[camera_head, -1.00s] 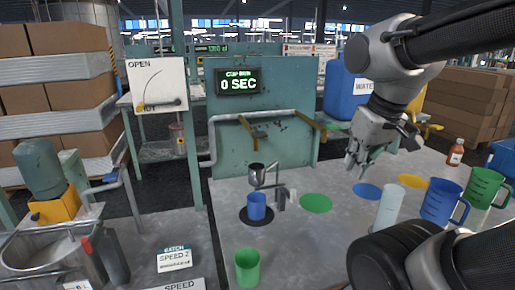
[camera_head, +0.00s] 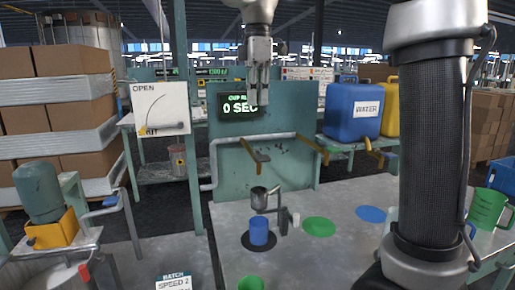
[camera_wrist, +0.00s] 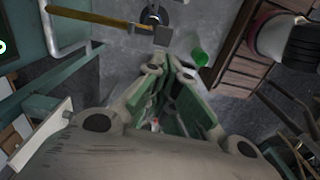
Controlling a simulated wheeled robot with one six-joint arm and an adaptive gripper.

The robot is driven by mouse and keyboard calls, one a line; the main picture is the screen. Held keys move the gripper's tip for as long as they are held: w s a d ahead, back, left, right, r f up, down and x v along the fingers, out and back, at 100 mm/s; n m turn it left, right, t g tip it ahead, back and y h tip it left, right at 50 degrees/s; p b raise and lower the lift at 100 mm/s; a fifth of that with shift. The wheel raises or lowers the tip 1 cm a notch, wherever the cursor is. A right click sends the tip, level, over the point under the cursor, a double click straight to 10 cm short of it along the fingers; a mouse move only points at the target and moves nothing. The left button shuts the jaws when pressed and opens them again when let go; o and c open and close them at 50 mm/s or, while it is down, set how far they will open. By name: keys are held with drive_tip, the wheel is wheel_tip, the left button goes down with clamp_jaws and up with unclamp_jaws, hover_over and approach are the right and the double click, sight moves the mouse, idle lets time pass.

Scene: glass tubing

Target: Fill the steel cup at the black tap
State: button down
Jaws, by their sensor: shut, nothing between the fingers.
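A small steel vessel (camera_head: 259,198), which looks like a cup or funnel, is held on a stand above a blue cup (camera_head: 259,231). The blue cup stands on a black disc (camera_head: 246,243). A tap-like fitting with a brassy lever (camera_head: 256,154) and a yellow one (camera_head: 313,146) stick out of the green panel above; I cannot tell which tap is black. My gripper (camera_head: 258,101) is shut and empty, pointing down in front of the display (camera_head: 226,100), high above the steel vessel. In the wrist view my gripper (camera_wrist: 170,70) shows its green pads close together.
A green cup (camera_head: 251,284) stands at the front edge. Green (camera_head: 319,227) and blue (camera_head: 371,214) discs lie right of the stand. A blue water container (camera_head: 352,112), a yellow container (camera_head: 390,108) and a green mug (camera_head: 488,208) are further right. My arm hides part of the table.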

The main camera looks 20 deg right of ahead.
sight(258, 157)
drive_tip(key=shift+n, duration=0.3)
drive_tip(key=shift+s+d+f, duration=0.1)
wheel_tip(258, 157, down, 14)
drive_tip(key=shift+r, duration=0.1)
idle(0.5)
